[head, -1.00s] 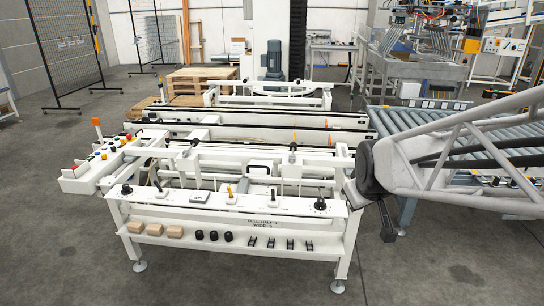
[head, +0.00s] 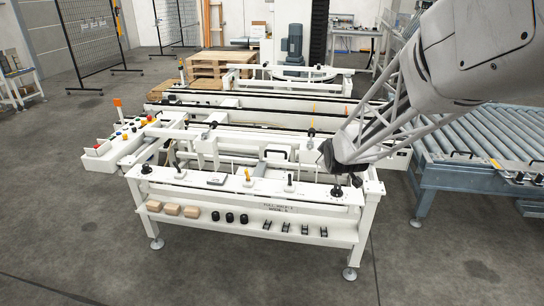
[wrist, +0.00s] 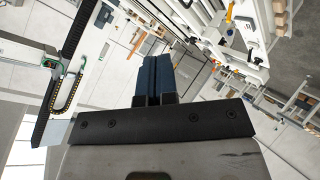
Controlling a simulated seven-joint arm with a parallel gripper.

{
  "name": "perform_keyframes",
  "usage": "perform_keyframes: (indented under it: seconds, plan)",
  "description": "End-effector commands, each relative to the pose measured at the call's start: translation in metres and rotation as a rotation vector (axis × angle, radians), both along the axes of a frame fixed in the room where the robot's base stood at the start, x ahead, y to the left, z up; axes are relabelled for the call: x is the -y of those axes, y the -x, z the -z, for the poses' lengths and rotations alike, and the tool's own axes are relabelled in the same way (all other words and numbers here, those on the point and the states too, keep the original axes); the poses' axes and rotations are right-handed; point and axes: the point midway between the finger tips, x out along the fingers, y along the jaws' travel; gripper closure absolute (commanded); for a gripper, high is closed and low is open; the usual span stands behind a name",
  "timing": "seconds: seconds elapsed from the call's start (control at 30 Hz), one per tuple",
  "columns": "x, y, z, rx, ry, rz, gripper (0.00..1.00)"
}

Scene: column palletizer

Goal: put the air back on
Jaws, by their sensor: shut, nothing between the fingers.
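The front control panel (head: 265,190) of the white machine carries a row of controls. A yellow-handled lever (head: 247,175) stands upright near its middle; a yellow part also shows at the top of the wrist view (wrist: 229,14). To its right are a small dark-topped lever (head: 290,180) and a black round dial (head: 338,192). A black knob (head: 146,169) is at the left end. I cannot tell which control is for the air. My gripper (wrist: 153,72) is shut and empty in the wrist view. In the head view my arm's dark end hangs by the panel's right end; the fingertips are unclear.
A shelf (head: 255,228) below the panel holds small boxes, black round pieces and dark clips. A button box (head: 112,155) with an orange beacon stands at the left. A roller conveyor (head: 480,140) is at the right. The floor in front is clear.

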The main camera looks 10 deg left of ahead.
Motion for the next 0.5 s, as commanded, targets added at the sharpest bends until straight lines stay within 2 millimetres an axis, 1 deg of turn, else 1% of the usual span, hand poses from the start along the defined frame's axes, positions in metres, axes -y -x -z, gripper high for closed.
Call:
perform_keyframes:
  seconds: [0.03, 0.1, 0.37, 0.5]
  plan:
    - [-0.007, -0.009, 0.007, 0.02, 0.013, -0.02, 1.0]
    - [-0.017, -0.021, 0.014, 0.054, 0.033, -0.049, 1.0]
    - [-0.053, -0.061, 0.043, 0.185, 0.101, -0.148, 1.0]
    - [-0.073, -0.08, 0.061, 0.257, 0.139, -0.196, 1.0]
